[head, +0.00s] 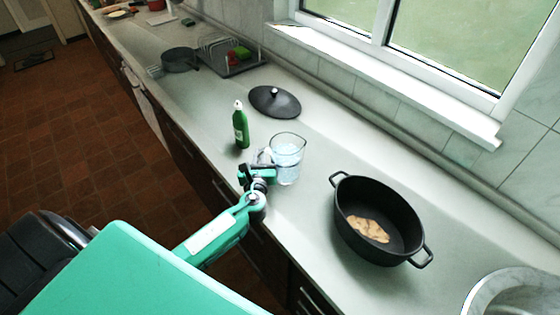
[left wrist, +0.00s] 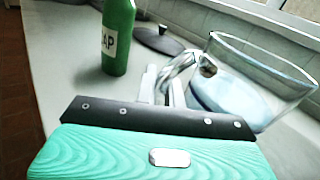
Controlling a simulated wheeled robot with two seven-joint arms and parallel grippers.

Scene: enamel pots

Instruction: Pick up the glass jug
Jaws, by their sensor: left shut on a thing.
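The glass jug (head: 287,160) stands on the pale counter in the head view, clear glass with bluish liquid in it. In the left wrist view the jug (left wrist: 250,85) is at the right, with its handle toward my gripper. My left gripper (head: 264,160) is at the jug's left side in the head view, shut on the handle. In the left wrist view its fingers (left wrist: 163,88) meet the handle; the exact contact is partly hidden. My right gripper is in neither view.
A green soap bottle (head: 241,126) stands just left of the jug. A black pot (head: 380,215) with brown food sits to the right. A black lid (head: 275,101) lies behind. A dish rack (head: 230,58) and grey pan (head: 180,60) are farther back. A window sill (head: 390,75) borders the counter.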

